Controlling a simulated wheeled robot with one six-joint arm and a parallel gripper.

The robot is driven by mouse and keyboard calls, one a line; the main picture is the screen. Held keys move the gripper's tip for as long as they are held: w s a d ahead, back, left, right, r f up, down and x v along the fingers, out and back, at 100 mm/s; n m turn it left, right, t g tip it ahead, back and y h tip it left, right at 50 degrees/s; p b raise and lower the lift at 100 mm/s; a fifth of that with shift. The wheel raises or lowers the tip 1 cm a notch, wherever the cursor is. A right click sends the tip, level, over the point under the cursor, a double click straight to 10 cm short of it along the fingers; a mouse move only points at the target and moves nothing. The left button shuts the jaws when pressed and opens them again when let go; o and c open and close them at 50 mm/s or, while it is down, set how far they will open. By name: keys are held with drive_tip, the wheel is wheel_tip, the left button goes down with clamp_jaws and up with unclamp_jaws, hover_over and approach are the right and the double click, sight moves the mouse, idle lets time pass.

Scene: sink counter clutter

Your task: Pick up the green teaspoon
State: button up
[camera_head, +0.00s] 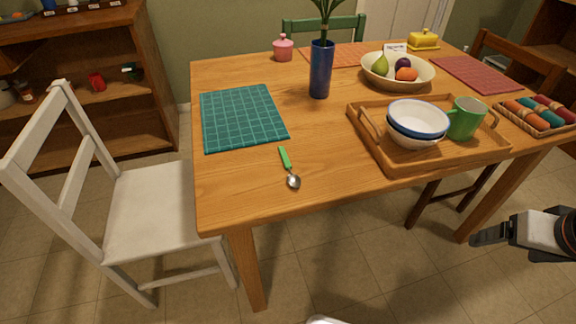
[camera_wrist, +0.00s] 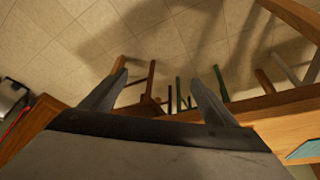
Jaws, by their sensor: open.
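A teaspoon with a green handle (camera_head: 285,157) and a silver bowl (camera_head: 293,181) lies on the wooden table near its front left edge, in the head view. My gripper (camera_head: 480,236) is at the lower right, off the table's front right side and well apart from the teaspoon. In the wrist view my gripper (camera_wrist: 162,85) has its two fingers spread with nothing between them. The teaspoon does not show in the wrist view.
A teal placemat (camera_head: 243,117) lies behind the spoon. A wooden tray (camera_head: 455,160) with stacked bowls (camera_head: 417,121) and a green mug (camera_head: 466,119) stands to its right. A blue vase (camera_head: 321,70) stands behind. A white chair (camera_head: 150,205) is at the left. Table around the spoon is clear.

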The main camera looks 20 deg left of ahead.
drive_tip(key=shift+w+a+r, duration=0.1)
drive_tip(key=shift+a+r, duration=0.05)
drive_tip(key=c, duration=0.8)
drive_tip(key=w+a+r, duration=0.2)
drive_tip(key=a+r, duration=0.1)
drive_tip(key=w+a+r+n+g, duration=0.1)
drive_tip(key=w+a+r, duration=0.1)
drive_tip(key=a, duration=0.1)
drive_tip(key=w+a+r+n+y, duration=0.1)
drive_tip(key=w+a+r, duration=0.2)
drive_tip(key=shift+a+r+g, duration=0.2)
drive_tip(key=shift+r+g, duration=0.15)
drive_tip(key=shift+g, duration=0.05)
drive_tip(key=c, duration=0.3)
wheel_tip(320, 180, up, 10)
drive_tip(key=n+g+h, duration=0.1)
drive_tip(key=n+g, duration=0.2)
drive_tip(key=n, duration=0.2)
hover_over(290, 170)
drive_tip(key=shift+c, duration=0.2)
wheel_tip(290, 170, down, 17)
drive_tip(key=shift+r, duration=0.2)
